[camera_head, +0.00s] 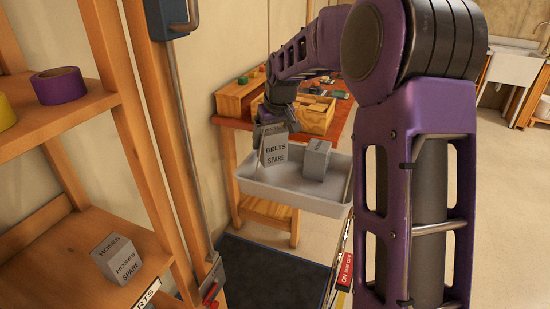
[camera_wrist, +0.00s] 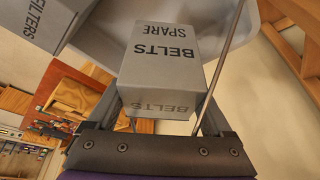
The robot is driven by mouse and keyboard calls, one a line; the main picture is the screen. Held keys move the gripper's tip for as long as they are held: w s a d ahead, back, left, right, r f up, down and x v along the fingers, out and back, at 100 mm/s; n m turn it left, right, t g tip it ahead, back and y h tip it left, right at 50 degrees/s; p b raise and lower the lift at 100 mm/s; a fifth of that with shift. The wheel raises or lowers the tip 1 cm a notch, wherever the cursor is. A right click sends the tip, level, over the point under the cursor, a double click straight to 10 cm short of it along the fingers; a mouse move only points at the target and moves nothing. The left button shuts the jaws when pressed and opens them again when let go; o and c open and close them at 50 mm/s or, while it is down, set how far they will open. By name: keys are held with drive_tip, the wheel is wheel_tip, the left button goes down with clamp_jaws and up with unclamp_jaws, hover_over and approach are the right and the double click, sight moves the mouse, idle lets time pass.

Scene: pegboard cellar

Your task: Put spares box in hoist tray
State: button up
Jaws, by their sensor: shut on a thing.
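A grey spares box lettered BELTS SPARE (camera_head: 274,152) is held in my gripper (camera_head: 271,127), over the left part of the hoist tray (camera_head: 275,193). The tray is shallow and light grey. In the wrist view the BELTS box (camera_wrist: 166,50) sits between the fingers of my gripper (camera_wrist: 172,112). I cannot tell whether its underside touches the tray floor. A second grey box (camera_head: 316,160) stands in the tray to the right; the wrist view shows it lettered FILTERS (camera_wrist: 48,18). A third grey box, lettered HOSES SPARE (camera_head: 118,259), sits on the lower shelf at left.
A wooden shelf unit (camera_head: 60,120) with purple tape (camera_head: 58,86) and yellow tape (camera_head: 5,112) stands at left. A metal rail post (camera_head: 180,130) is beside it. Behind the tray is a workbench with a wooden bin (camera_head: 312,118). A dark mat (camera_head: 265,270) lies below.

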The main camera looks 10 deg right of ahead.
sight(275, 133)
wheel_tip(275, 133, down, 5)
drive_tip(key=shift+r, duration=0.1)
idle(0.3)
drive_tip(key=o, duration=1.3)
drive_tip(key=shift+f+b, duration=0.2)
drive_tip(key=shift+b, duration=0.1)
drive_tip(key=shift+c, duration=0.2)
drive_tip(key=shift+r, duration=0.1)
drive_tip(key=shift+r, duration=0.25)
drive_tip(key=p+v, duration=0.1)
drive_tip(key=v, duration=1)
drive_tip(key=shift+s+d+r, duration=0.15)
drive_tip(key=shift+s+r, duration=0.05)
drive_tip(key=shift+r, duration=0.05)
